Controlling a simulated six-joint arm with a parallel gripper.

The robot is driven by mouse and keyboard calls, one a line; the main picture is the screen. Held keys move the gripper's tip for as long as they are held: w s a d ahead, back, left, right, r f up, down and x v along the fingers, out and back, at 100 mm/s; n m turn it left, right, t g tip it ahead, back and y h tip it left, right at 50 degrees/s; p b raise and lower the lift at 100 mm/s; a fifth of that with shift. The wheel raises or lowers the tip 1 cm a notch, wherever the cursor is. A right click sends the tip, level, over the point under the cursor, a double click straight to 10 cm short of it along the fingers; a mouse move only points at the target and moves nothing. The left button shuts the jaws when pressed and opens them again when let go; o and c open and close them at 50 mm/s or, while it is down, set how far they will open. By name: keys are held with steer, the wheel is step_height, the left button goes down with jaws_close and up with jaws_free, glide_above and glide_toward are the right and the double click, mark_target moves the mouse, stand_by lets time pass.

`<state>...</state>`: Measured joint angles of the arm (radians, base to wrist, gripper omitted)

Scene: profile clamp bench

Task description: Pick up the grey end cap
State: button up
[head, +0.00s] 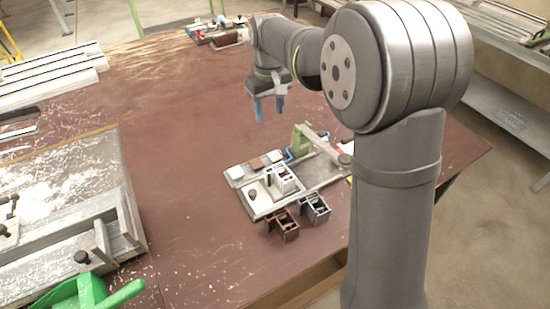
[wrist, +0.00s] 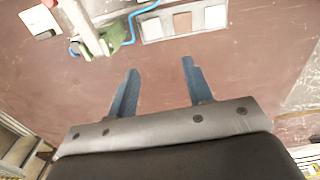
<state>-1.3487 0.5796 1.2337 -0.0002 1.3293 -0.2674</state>
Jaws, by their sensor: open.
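Three small flat square pieces lie in a row on a pale holder. The one nearest the blue hose looks grey and appears to be the grey end cap (head: 275,157); it also shows at the top of the wrist view (wrist: 152,28). A brown piece (wrist: 183,22) is in the middle and a whitish piece (wrist: 214,16) at the other end. My gripper (head: 269,106) is open and empty above the bench, behind the row in the head view. In the wrist view its blue fingers (wrist: 160,68) are apart, with bare bench top between them.
A green clamp (head: 300,139) and blue hose stand beside the row. A white profile piece (head: 281,179) sits on the fixture plate; brown (head: 284,225) and grey (head: 315,208) hollow blocks stand in front. The brown bench top (head: 180,150) is largely clear to the left.

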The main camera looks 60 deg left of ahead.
glide_above(275, 156)
steer(key=f, duration=1.2)
steer(key=shift+a, duration=0.2)
steer(key=shift+d+f, duration=0.15)
steer(key=shift+f, duration=2.55)
steer(key=c, duration=0.7)
